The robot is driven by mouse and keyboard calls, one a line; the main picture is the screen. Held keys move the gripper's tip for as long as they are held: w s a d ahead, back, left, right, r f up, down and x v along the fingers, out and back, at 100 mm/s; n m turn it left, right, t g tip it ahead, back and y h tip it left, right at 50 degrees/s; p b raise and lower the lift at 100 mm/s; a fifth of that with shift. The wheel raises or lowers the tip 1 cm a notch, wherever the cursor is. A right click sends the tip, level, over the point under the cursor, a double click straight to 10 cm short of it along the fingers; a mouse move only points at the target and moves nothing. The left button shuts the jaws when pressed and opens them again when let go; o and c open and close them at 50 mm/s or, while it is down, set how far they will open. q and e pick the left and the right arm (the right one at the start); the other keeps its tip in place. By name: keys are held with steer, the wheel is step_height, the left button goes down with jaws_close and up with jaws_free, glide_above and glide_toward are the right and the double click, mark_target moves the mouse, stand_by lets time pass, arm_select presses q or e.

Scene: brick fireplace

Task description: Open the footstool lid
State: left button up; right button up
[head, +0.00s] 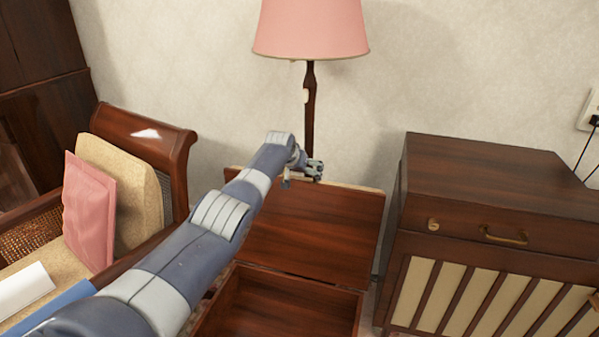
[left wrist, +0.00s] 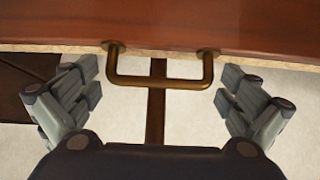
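The footstool (head: 285,309) stands in the lower middle of the head view, its dark wooden box open at the top. Its lid (head: 318,234) is raised and leans back, with a light padded edge along its top. In the left wrist view the lid (left wrist: 160,24) spans the top, and its brass handle (left wrist: 160,82) lies between the fingers. My left gripper (head: 305,174) is at the lid's top edge. In the left wrist view the left gripper (left wrist: 163,97) is open, its fingers apart on both sides of the handle, not closed on it. My right gripper is not in view.
A pink-shaded lamp (head: 311,28) stands behind the lid, close to the wall. A wooden cabinet (head: 490,181) is close on the right. A cane armchair (head: 184,160) with a pink cushion (head: 89,212) is on the left, partly behind my left arm.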

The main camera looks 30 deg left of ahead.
arm_select(q)
steer(key=shift+f, duration=0.15)
steer(key=v, duration=1.2)
stand_by(0.4)
stand_by(0.4)
